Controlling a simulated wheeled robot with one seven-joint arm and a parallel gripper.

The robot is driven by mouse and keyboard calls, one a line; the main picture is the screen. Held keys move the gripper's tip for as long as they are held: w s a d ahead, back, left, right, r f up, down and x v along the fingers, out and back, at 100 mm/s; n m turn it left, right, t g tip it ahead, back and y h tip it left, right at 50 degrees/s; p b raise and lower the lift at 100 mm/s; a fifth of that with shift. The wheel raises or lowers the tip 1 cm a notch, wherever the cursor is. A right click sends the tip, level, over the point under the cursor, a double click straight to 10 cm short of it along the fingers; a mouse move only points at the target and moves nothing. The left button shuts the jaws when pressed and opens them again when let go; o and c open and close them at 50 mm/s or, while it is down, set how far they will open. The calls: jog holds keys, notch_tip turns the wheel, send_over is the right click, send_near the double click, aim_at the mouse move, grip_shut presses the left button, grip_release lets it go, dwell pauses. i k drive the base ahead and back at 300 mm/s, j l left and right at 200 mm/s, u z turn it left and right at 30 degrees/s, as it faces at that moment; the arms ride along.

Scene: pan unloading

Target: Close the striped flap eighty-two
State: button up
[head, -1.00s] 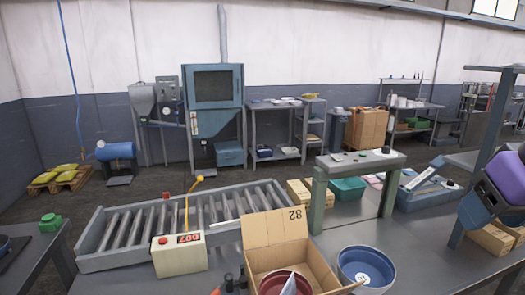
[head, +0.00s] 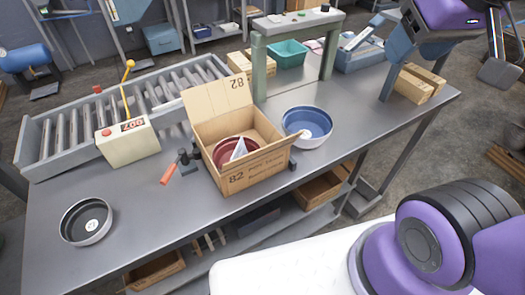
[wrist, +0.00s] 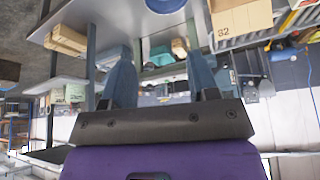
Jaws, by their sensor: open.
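The open cardboard box (head: 210,137) stands on the metal table. Its back flap marked 82 (head: 215,97) stands raised and leans back, with the number upside down. The front wall is also marked 82; I cannot make out stripes. A small flap sticks out at the box's right side. A red bowl (head: 228,152) with a white piece in it lies inside. My gripper (wrist: 163,78) is open and empty in the wrist view, apart from the box. A cardboard panel marked 82 (wrist: 241,17) shows beyond it at the top right.
A blue bowl (head: 307,124) stands close to the box's right side. A red-handled tool (head: 172,168) lies to its left. A dark bowl (head: 87,219) is at the table's left. A roller conveyor (head: 70,118) and a green stand (head: 260,70) are behind.

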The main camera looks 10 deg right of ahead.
aim_at(240, 163)
jog(key=k+l+z, duration=0.15)
jog(key=k, duration=0.3)
jog(key=k+l+z, duration=0.15)
jog(key=k+l, duration=0.2)
jog(key=k+l+z, duration=0.2)
jog(key=k, duration=0.35)
jog(key=l, duration=0.1)
